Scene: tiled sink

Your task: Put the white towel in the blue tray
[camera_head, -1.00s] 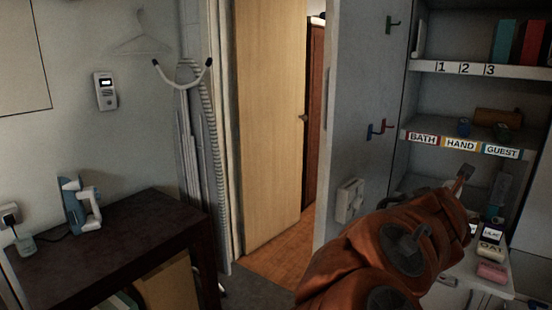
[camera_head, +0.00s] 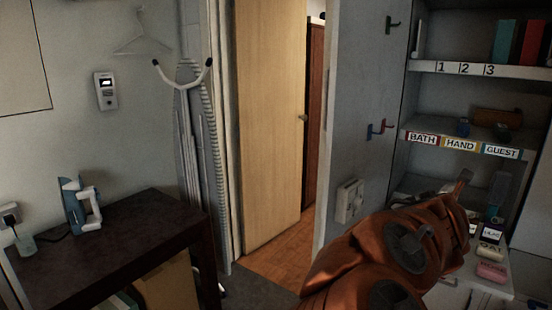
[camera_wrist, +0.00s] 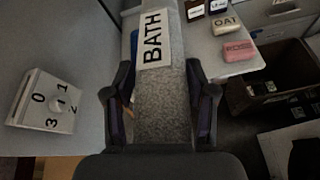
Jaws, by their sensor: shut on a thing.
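My gripper (camera_wrist: 160,100) has its two dark fingers on either side of a long, pale grey, speckled towel-like piece (camera_wrist: 163,112) in the wrist view. A white tag reading BATH (camera_wrist: 153,38) lies on its far part. The piece looks grey rather than white in the dim light. A blue strip (camera_wrist: 133,42) shows just left of it, perhaps the blue tray's edge; the rest is hidden. In the head view my gripper (camera_head: 463,178) is at the lower right by the cabinet, and what it holds cannot be made out.
An OAT bar (camera_head: 489,251) and a pink ROSE bar (camera_head: 491,271) lie on the ledge at right. A BATH, HAND, GUEST shelf (camera_head: 461,144) is above. A white numbered dial (camera_wrist: 45,100) is at left in the wrist view. A dark open box (camera_wrist: 283,85) stands lower right.

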